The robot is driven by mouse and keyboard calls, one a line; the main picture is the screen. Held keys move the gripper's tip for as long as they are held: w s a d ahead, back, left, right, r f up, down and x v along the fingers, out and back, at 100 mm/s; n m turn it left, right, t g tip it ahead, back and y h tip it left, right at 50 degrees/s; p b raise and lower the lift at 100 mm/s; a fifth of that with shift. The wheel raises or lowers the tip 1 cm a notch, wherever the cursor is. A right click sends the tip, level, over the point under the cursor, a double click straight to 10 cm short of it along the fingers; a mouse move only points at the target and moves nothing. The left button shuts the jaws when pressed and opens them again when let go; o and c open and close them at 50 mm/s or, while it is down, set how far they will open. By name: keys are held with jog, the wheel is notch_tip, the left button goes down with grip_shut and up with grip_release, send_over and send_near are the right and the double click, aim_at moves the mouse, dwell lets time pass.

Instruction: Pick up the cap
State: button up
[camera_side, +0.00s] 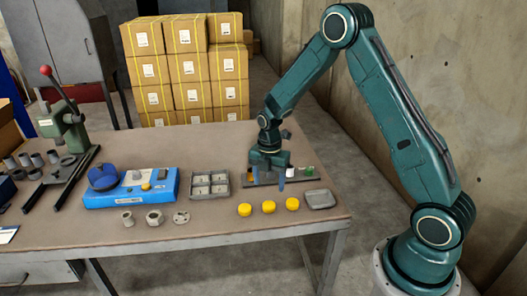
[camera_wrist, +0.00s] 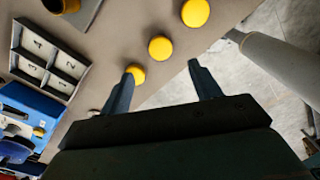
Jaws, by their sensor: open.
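Three round yellow caps lie in a row near the front edge of the table: a left cap (camera_side: 244,210), a middle cap (camera_side: 268,207) and a right cap (camera_side: 292,204). The wrist view also shows three yellow discs in a line, the nearest (camera_wrist: 138,75) partly behind one finger, then a middle one (camera_wrist: 160,47) and a far one (camera_wrist: 195,13). My gripper (camera_side: 268,184) points down above the table, behind the cap row. Its fingers also show in the wrist view (camera_wrist: 160,72), spread apart with nothing held between them.
A dark rack with small bottles (camera_side: 290,172) stands beside my gripper. A grey dish (camera_side: 320,199) lies right of the caps. A four-compartment tray (camera_side: 209,196), a blue device (camera_side: 135,195), metal parts (camera_side: 155,217) and a lever press (camera_side: 68,135) stand to the left.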

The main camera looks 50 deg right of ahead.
aim_at(269, 205)
jog(key=shift+f, duration=1.8)
jog(key=shift+f, duration=2.6)
jog(key=c, duration=1.1)
